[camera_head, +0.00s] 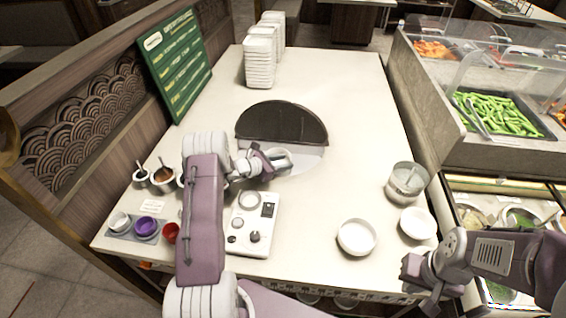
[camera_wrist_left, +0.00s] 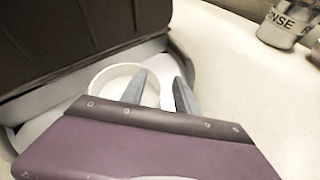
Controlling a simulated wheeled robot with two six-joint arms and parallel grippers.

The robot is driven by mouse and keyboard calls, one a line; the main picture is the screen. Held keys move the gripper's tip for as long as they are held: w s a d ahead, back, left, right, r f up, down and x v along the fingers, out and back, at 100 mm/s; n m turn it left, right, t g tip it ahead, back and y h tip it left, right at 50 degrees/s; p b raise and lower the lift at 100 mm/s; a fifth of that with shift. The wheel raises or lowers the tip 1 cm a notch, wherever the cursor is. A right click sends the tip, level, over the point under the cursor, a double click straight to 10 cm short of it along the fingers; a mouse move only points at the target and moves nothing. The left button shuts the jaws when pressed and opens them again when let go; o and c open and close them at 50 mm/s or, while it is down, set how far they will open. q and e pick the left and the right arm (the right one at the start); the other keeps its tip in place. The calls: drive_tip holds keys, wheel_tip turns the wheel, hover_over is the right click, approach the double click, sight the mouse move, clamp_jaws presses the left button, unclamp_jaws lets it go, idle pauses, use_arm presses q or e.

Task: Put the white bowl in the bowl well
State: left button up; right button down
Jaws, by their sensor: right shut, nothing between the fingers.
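A white bowl (camera_head: 283,158) stands at the uncovered front part of the round recess (camera_head: 306,163) in the table, whose back half is under a dark cover (camera_head: 280,122). In the left wrist view the bowl (camera_wrist_left: 97,86) shows as a white ring. My left gripper (camera_head: 268,158) is at the bowl; its fingers (camera_wrist_left: 160,80) are apart, one over the bowl and one past its right rim. I cannot tell if they touch it. My right gripper (camera_head: 418,287) is shut and empty by the front right edge.
A white panel with knobs (camera_head: 252,226) lies in front of the recess. A larger white bowl (camera_head: 357,237), a smaller one (camera_head: 417,223) and a metal rinse pot (camera_head: 407,181) stand at the right. Sauce pots (camera_head: 163,178) stand at left. Stacked white dishes (camera_head: 259,62) are at the back.

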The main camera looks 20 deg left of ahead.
use_arm(q)
drive_tip(key=shift+s, duration=0.1)
drive_tip(key=v, duration=0.9)
drive_tip(key=shift+b, duration=0.3)
